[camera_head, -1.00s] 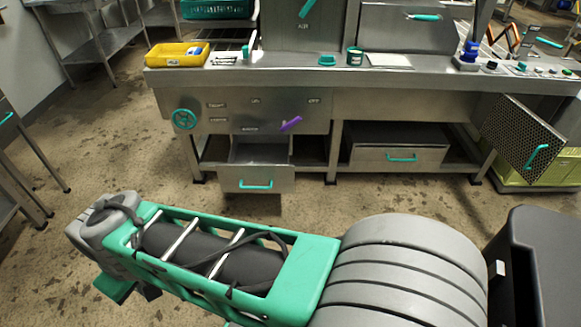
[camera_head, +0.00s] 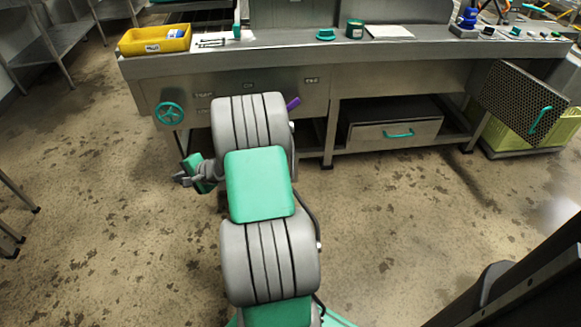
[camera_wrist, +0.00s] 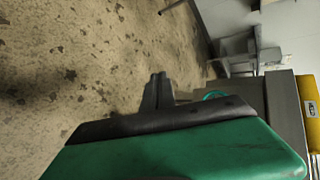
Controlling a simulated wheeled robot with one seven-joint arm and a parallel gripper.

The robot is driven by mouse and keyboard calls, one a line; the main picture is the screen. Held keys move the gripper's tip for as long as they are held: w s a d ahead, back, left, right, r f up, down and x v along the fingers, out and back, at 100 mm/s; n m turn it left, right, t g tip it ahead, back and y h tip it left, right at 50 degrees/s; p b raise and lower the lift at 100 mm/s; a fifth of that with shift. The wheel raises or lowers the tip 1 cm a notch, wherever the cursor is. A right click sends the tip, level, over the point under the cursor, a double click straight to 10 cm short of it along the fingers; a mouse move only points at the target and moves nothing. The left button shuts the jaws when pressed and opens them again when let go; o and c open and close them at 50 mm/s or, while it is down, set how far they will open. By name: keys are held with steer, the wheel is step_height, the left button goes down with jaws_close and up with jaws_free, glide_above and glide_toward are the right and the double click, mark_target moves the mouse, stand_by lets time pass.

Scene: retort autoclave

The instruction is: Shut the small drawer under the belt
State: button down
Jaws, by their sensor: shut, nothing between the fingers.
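The small open drawer under the left part of the steel bench (camera_head: 420,64) is hidden behind my arm in the head view now. My gripper (camera_head: 181,180) hangs low in front of the bench's left end, below the teal handwheel (camera_head: 169,113). In the wrist view my gripper (camera_wrist: 158,90) has its dark fingers together and empty, with bare floor behind them. The wheel's teal rim (camera_wrist: 214,95) shows just beyond, partly covered by my wrist. No drawer shows in the wrist view.
A wider drawer (camera_head: 385,134) with a teal handle sits to the right on the lower shelf. A perforated door (camera_head: 515,100) stands open at the far right. A yellow tray (camera_head: 154,41) lies on the bench. The floor (camera_head: 110,220) is clear at left.

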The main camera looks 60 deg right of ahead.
steer(key=s+d+f+m+t+h+b, duration=0.1)
steer(key=s+d+f+m+t+h, duration=0.15)
steer(key=s+d+f+m, duration=0.4)
steer(key=s+d+f+m+t+h+b, duration=0.15)
steer(key=d+f+m+h, duration=0.25)
steer(key=d+m, duration=0.55)
steer(key=s+d+f+m+g+h, duration=0.1)
steer(key=s+d+f+m+h, duration=0.1)
steer(key=s+d+m+h, duration=0.3)
steer(key=s+d+f+m+g+h+b, duration=0.1)
steer(key=s+d+f+m+g, duration=0.1)
steer(key=s+d+m, duration=0.3)
steer(key=s+d+f+m+g+h, duration=0.1)
steer(key=s+d+f+m+h, duration=0.15)
steer(key=s, duration=0.45)
steer(key=b+x, duration=0.2)
steer(key=x, duration=1.2)
steer(key=shift+w+d+r+n+h+b, duration=0.2)
steer(key=shift+d+r+n+h+b, duration=0.1)
steer(key=shift+r+n+b, duration=0.1)
